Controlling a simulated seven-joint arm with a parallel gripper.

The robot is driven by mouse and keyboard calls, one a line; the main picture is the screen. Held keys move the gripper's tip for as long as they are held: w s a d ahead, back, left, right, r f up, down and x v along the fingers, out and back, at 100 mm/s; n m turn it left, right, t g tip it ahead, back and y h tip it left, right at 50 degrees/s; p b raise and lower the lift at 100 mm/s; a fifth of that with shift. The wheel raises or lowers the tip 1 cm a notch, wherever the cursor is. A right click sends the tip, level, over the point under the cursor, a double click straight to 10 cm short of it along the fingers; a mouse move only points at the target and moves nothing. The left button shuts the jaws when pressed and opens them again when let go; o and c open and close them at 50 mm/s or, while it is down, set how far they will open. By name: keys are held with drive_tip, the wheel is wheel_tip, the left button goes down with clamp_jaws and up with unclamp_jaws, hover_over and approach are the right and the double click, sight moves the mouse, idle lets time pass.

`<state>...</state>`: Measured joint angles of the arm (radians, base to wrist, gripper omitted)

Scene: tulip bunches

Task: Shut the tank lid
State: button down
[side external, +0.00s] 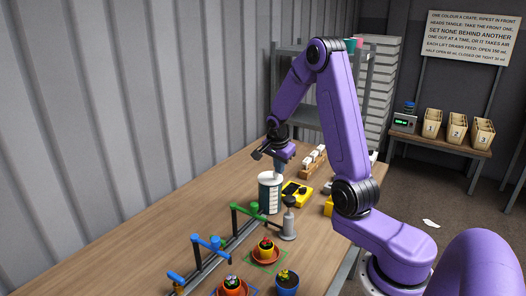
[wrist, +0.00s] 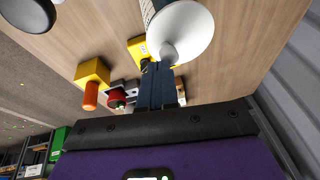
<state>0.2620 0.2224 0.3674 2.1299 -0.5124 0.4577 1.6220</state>
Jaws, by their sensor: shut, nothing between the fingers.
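The tank (side external: 269,198) is a dark green cylinder with a pale scale strip, standing upright on the wooden table. Its white round lid (side external: 270,178) lies across the top in the side view; I cannot tell whether it is fully seated. In the wrist view the lid (wrist: 190,30) is a white disc with a small knob (wrist: 168,52). My gripper (side external: 279,168) is just above the lid, at its right side. In the wrist view its dark fingers (wrist: 157,88) are together, empty, close to the knob. I cannot tell whether they touch it.
The table left of the tank is clear.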

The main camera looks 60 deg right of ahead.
drive_tip(key=shift+w, duration=0.1)
idle(0.3)
drive_tip(key=shift+w+r, duration=0.15)
drive_tip(key=shift+w, duration=0.55)
drive_tip(key=shift+r, duration=0.4)
wheel_tip(320, 180, up, 4)
drive_tip(key=shift+s+a+r, duration=0.1)
drive_tip(key=s+a+r, duration=0.3)
drive_tip(key=s+r, duration=0.1)
drive_tip(key=r, duration=0.4)
drive_tip(key=s+a+f+n+y, duration=0.1)
drive_tip(key=s+a+n, duration=0.1)
drive_tip(key=a+n, duration=0.65)
drive_tip(key=s+a+f+n+y, duration=0.1)
drive_tip(key=a+f+n+y, duration=0.1)
drive_tip(key=a+n, duration=0.65)
drive_tip(key=s+a+f+n, duration=0.1)
drive_tip(key=s+a+n, duration=0.2)
drive_tip(key=s+n, duration=0.2)
drive_tip(key=s+a+n, duration=0.3)
drive_tip(key=s+n, duration=0.1)
drive_tip(key=s, duration=0.4)
drive_tip(key=s+a+f+n+g, duration=0.1)
drive_tip(key=s+a+n, duration=0.2)
drive_tip(key=s+n, duration=0.2)
drive_tip(key=s, duration=0.2)
drive_tip(key=shift+s+f+n+y, duration=0.3)
drive_tip(key=shift+y, duration=0.1)
